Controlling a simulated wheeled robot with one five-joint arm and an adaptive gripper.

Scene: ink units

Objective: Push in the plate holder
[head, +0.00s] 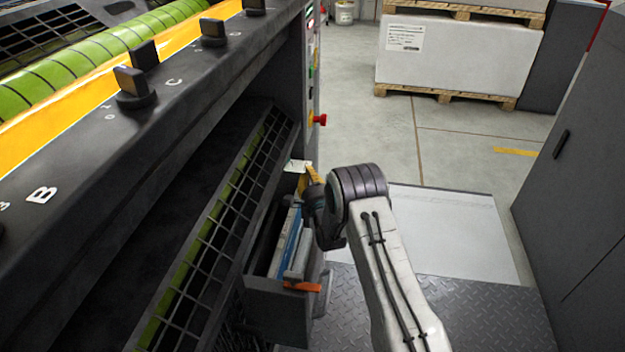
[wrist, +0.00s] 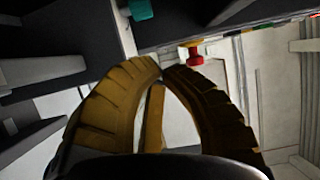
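I take the plate holder to be the grey open-topped box (head: 262,305) low on the machine's side in the head view; which part counts as the holder is not certain. Upright blue and pale flat pieces stand in it, and an orange handle (head: 302,287) is at its front. My gripper (head: 308,172) is above the box's far end, beside the machine, with its yellow fingers partly hidden by my wrist. In the wrist view its two curved fingers (wrist: 161,68) meet at the tips, with no held object seen. A yellow strip (wrist: 155,118) shows between them; I cannot tell what it is.
A red knob (head: 319,120) sticks out of the machine's end panel; it also shows in the wrist view (wrist: 195,54). A slanted mesh guard (head: 222,225) runs left of the box. A grey cabinet (head: 585,190) stands at right. Pale floor lies between.

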